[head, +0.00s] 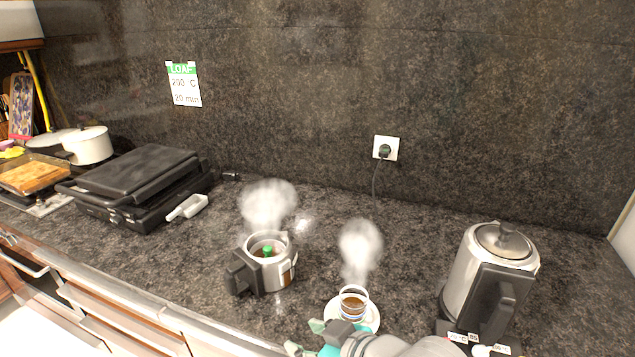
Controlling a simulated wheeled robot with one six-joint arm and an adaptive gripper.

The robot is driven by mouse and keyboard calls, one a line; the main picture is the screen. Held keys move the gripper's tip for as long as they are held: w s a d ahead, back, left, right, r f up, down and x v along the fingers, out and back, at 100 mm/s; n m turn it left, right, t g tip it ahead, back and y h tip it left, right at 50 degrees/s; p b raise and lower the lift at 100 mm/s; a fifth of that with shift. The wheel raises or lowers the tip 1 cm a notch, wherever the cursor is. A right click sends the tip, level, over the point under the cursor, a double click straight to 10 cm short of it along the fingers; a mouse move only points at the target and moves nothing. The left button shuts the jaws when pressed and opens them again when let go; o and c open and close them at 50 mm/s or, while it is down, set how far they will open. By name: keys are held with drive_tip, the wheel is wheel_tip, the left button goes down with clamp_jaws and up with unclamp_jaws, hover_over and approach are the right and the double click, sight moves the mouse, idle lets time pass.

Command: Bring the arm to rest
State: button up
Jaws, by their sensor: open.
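My gripper (303,338) is at the bottom centre of the head view, with its pale green fingers apart and nothing seen between them. My grey arm comes in from the bottom edge to its right. The gripper is just in front of and left of a white saucer (371,317) that bears a steaming cup of brown drink (353,301). Part of the saucer's near side is hidden by my gripper. I cannot tell whether the gripper touches the saucer.
A steaming metal pot (281,273) with a black handle stands behind and left of my gripper. A metal kettle (478,272) stands at right. A black contact grill (139,184) is at left, with white pots (89,146) beyond.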

drive_tip(key=s+d+f+m+t+h, duration=0.2)
drive_tip(key=s+d+f+m, duration=0.2)
drive_tip(key=s+d+f, duration=0.4)
drive_tip(key=s+d+f+m+t+h, duration=0.3)
drive_tip(key=s+d+f+m, duration=0.15)
drive_tip(key=f, duration=0.55)
drive_tip(key=s+d+r+t+h, duration=0.1)
drive_tip(key=s+d, duration=0.2)
drive_tip(key=s, duration=0.7)
drive_tip(key=s+d+r+t+h, duration=0.1)
drive_tip(key=s+d, duration=0.3)
drive_tip(key=s, duration=0.6)
drive_tip(key=shift+s+d+r+m+h, duration=0.15)
drive_tip(key=shift+d+r+m+h, duration=0.05)
drive_tip(key=shift+r+m+h, duration=0.3)
